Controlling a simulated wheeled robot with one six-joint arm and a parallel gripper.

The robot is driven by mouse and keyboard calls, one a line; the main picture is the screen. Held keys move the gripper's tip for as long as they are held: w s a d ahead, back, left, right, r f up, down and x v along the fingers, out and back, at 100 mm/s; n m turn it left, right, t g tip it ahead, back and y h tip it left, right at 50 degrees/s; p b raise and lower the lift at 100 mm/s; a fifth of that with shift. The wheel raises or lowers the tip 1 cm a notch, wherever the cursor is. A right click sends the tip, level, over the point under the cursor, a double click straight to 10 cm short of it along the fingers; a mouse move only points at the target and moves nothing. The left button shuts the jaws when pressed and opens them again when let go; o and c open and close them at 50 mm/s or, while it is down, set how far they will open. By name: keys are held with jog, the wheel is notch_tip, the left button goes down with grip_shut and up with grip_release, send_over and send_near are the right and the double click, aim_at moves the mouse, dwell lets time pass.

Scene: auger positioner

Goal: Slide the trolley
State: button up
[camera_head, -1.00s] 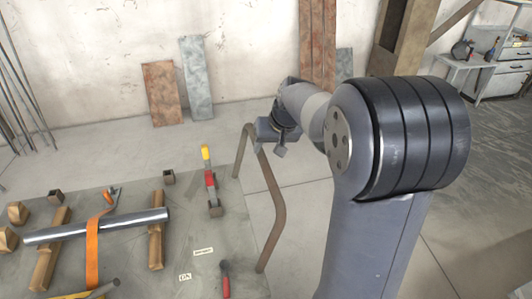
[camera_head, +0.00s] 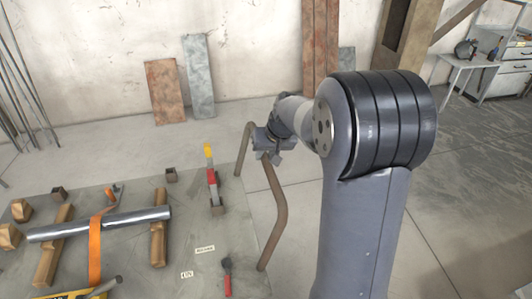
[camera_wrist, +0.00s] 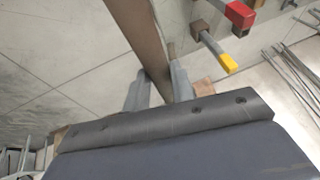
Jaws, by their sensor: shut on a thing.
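The trolley's grey deck (camera_head: 210,268) fills the lower left of the head view, loaded with several items. Its brown bent-tube handle (camera_head: 275,212) rises at the deck's right edge; the tube also runs down from the top of the wrist view (camera_wrist: 140,38). My gripper (camera_head: 264,152) is at the upper part of the handle, shut on it. In the wrist view, the grey fingers of my gripper (camera_wrist: 160,90) lie on either side of the tube. The exact contact is partly hidden by the wrist housing.
On the deck are a metal cylinder (camera_head: 130,221) on wooden blocks, an orange strap (camera_head: 95,250) and a red clamp with a yellow tip (camera_head: 213,178). Loose panels (camera_head: 199,75) lean on the back wall. A workbench (camera_head: 465,62) stands far right. Open floor lies beyond the deck.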

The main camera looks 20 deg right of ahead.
grip_shut()
jog(key=shift+a, duration=0.2)
